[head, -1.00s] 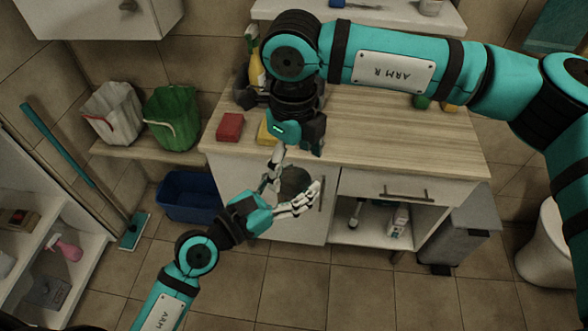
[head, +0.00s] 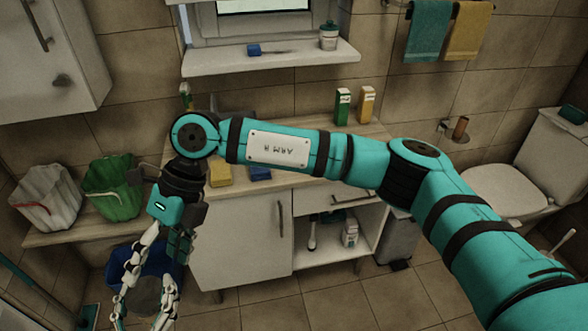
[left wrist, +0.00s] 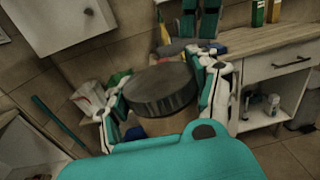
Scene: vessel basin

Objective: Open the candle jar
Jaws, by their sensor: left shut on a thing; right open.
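The candle jar has a flat dark grey lid and a tan body. In the head view its lid (head: 147,294) is low at the left, and in the left wrist view the lid (left wrist: 160,88) sits on the body (left wrist: 168,126). My left gripper (head: 143,303) is shut around the jar, with its white fingers on either side and the jar held upright off any surface. My right gripper (head: 164,240) is open and points down above the lid, apart from it as far as I can tell. The lid looks on the jar.
The counter with a white cabinet (head: 240,240) stands behind, to the right. A yellow sponge (head: 220,174) and a blue sponge (head: 260,174) lie on it. A green bin (head: 112,188) and a white bin (head: 45,198) stand at the left. A blue tub (head: 118,270) is behind the jar.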

